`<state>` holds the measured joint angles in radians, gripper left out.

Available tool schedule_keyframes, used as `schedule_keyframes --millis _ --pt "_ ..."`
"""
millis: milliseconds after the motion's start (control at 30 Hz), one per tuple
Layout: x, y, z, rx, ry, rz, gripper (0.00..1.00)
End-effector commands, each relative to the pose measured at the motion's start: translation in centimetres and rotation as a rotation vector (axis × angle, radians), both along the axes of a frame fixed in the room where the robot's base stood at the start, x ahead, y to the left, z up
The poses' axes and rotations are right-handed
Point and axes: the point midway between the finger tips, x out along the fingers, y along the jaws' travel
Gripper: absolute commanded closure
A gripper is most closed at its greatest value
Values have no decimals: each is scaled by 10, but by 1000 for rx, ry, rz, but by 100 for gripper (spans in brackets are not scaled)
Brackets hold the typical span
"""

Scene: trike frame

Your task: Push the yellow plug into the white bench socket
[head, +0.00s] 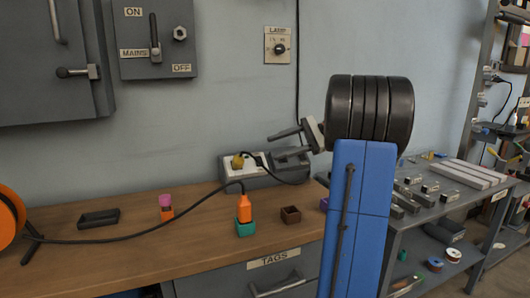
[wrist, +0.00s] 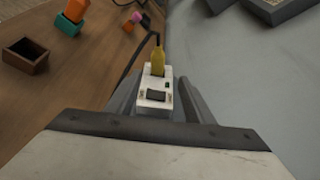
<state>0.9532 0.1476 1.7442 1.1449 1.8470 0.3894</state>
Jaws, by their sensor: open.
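The yellow plug (head: 237,161) stands at the white bench socket (head: 228,169) on the grey unit against the wall. In the wrist view the yellow plug (wrist: 157,58) is upright at the far end of the white socket (wrist: 154,97), with a dark cable at its top. The plug's base touches the socket face; I cannot tell how deep its pins sit. My gripper (head: 272,146) is open and empty, to the right of the plug, fingers pointing left. In the wrist view the fingers lie either side of the socket, with the plug beyond them.
An orange plug (head: 244,209) stands in a teal holder (head: 245,229) on the wooden bench (head: 205,235). A brown open box (head: 290,214), a pink-topped orange piece (head: 166,208) and a black tray (head: 99,218) are nearby. A black cable (head: 130,236) crosses the bench.

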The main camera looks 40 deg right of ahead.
Motion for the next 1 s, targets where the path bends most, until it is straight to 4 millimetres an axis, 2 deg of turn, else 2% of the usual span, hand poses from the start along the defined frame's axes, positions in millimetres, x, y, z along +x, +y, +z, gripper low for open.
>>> schedule_keyframes --millis 100,233,1000 --pt "-7 -13 4 0 0 0 52" --pt "-11 -19 6 -1 0 -1 52" --pt "-12 -20 7 0 1 1 52"
